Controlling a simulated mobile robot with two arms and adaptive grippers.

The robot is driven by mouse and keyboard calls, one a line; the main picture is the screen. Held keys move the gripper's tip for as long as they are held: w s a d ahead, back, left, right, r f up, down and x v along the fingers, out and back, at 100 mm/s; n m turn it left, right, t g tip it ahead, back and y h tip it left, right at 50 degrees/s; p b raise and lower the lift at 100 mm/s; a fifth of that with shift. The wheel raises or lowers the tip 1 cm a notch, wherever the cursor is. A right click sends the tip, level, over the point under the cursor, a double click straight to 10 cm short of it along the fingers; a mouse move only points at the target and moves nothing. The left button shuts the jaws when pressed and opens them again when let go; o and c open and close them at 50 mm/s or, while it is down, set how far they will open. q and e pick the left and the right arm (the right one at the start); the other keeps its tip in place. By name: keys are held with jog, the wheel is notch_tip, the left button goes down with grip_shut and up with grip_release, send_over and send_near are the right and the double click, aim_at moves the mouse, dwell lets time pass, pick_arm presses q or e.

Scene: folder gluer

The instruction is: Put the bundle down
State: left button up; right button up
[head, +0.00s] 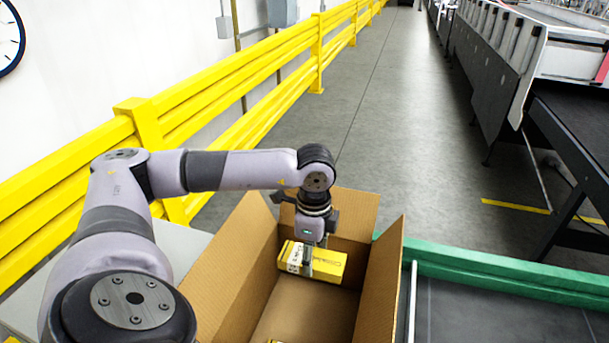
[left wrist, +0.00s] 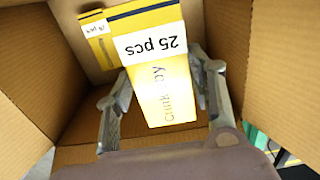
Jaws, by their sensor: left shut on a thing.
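A yellow bundle (head: 328,264) with a white band is inside an open cardboard box (head: 240,262), near its far end. My left gripper (head: 307,262) reaches down into the box from above and is shut on this bundle. In the left wrist view the bundle (left wrist: 166,92) sits between the two fingers (left wrist: 163,100), its white label reading "25 pcs". Whether its underside touches the box floor cannot be told. My right gripper is not in view.
Another yellow, labelled piece (left wrist: 97,28) shows in the box in the left wrist view. The box flaps stand up around the opening. A green-edged conveyor (head: 500,275) lies to the right, a yellow guard rail (head: 150,122) to the left. Bare box floor (head: 290,312) shows nearer me.

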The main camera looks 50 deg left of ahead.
pick_arm(q)
jog(key=f+p, duration=0.2)
jog(key=f, duration=0.6)
jog(key=f+p, duration=0.3)
jog(key=f, duration=0.5)
jog(key=shift+w+a+f, duration=0.1)
jog(key=shift+a+f, duration=0.05)
jog(key=shift+a, duration=0.05)
jog(key=shift+f, duration=0.65)
notch_tip(320, 180, down, 2)
jog(key=shift+f+p, duration=0.15)
jog(key=shift+p, duration=0.3)
jog(key=shift+f, duration=0.4)
jog(key=shift+f, duration=0.15)
jog(key=o, duration=1.2)
